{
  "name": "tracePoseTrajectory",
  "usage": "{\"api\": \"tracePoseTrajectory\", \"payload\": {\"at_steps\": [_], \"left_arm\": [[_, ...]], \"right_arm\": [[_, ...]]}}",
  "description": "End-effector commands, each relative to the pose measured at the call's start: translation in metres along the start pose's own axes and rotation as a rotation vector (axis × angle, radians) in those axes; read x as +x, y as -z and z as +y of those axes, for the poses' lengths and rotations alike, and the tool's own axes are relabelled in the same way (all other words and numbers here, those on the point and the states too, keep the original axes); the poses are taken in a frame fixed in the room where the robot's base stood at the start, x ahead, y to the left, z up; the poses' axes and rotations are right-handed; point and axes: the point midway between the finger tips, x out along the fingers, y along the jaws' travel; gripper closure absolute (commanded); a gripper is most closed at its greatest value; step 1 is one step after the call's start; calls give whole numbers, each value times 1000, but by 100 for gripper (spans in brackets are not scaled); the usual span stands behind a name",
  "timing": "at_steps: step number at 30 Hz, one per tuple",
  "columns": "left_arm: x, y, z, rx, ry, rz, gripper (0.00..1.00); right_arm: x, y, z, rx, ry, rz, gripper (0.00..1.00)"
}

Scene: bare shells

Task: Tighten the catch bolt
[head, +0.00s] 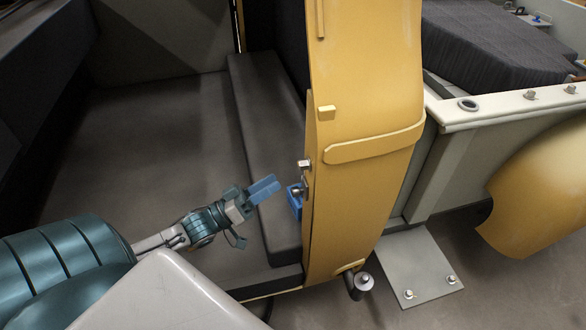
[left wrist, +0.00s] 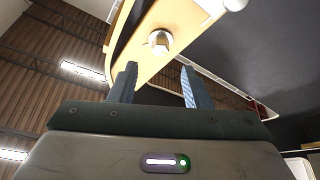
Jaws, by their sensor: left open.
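The catch bolt (head: 297,190) is a small metal piece at the left edge of the tall yellow door panel (head: 365,80), beside a blue part (head: 295,203). In the left wrist view a hex-headed silver bolt (left wrist: 160,41) stands out from the yellow edge, beyond the fingertips and between their lines, left of centre. My left gripper (head: 274,185) is open and empty, with blue fingers pointing at the panel edge from the left, a short gap away. Its two fingers (left wrist: 158,80) also show apart in the left wrist view. My right gripper is not seen.
A grey plate with bolts (head: 420,268) lies on the floor at right. A metal post end (head: 364,282) sticks out below the door panel. A dark sill (head: 265,150) runs behind my gripper. A yellow curved fender (head: 540,190) is at far right.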

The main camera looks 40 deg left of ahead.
Motion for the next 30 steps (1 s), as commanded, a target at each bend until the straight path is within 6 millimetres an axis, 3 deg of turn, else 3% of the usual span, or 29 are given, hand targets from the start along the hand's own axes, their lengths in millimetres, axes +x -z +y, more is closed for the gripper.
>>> {"api": "tracePoseTrajectory", "payload": {"at_steps": [3, 12, 27, 30], "left_arm": [[25, 2, 1, 2, -1, 8, 57], [62, 1, 1, 2, 0, 2, 57], [73, 0, 0, 1, 2, -1, 57], [73, 0, 0, 1, 2, -1, 74]], "right_arm": [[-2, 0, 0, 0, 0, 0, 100], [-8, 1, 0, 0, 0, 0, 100], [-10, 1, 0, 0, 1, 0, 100], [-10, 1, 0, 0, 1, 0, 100]]}}
